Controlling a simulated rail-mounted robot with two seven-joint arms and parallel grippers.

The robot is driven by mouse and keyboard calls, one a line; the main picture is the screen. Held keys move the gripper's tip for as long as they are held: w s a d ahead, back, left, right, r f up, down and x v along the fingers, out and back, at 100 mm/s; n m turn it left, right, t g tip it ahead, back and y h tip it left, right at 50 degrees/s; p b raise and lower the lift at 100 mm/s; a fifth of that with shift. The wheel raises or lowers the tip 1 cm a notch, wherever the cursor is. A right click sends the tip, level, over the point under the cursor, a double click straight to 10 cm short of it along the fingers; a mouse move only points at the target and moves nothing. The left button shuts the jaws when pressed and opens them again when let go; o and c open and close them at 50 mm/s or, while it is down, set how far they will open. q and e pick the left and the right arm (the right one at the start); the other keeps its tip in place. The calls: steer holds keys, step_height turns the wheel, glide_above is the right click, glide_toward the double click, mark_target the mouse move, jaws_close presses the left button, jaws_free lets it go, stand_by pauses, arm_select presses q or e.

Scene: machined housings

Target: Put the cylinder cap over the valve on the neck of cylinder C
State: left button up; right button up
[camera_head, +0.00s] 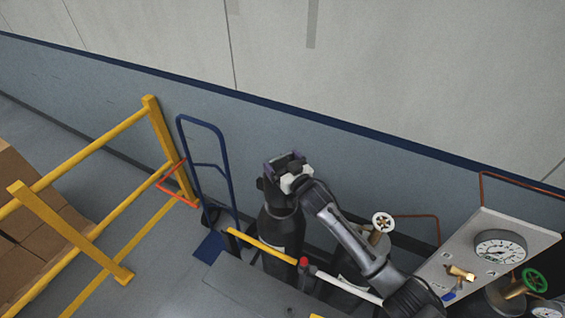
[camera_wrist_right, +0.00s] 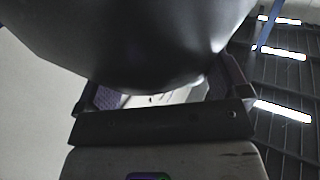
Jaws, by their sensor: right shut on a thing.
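My right gripper (camera_head: 287,166) is above the dark cylinder (camera_head: 281,228) at the middle of the head view. In the right wrist view the gripper (camera_wrist_right: 165,95) is shut on a dark, smooth, rounded thing (camera_wrist_right: 150,45), which I take to be the cylinder cap. In the head view the dark cap (camera_head: 268,184) is mostly hidden by the gripper, directly over the cylinder's top. I cannot tell whether it rests on the neck or is held just above it. The valve there is hidden. No letter C is readable. My left gripper is out of view.
A cylinder with a white handwheel (camera_head: 383,222) stands right of it. A gauge panel (camera_head: 500,248) and a green handwheel (camera_head: 535,280) are at the right. A blue hand truck (camera_head: 207,165) and yellow railing (camera_head: 90,152) are left. The wall (camera_head: 330,165) is close behind.

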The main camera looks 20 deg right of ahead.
steer(key=shift+f, duration=0.3)
steer(key=shift+f+b, duration=1.25)
steer(key=shift+f, duration=0.25)
steer(key=shift+f+b, duration=0.45)
steer(key=shift+f, duration=0.2)
steer(key=o, duration=1.3)
steer(key=shift+f, duration=0.1)
steer(key=shift+b+v, duration=0.7)
steer(key=shift+v, duration=6.2)
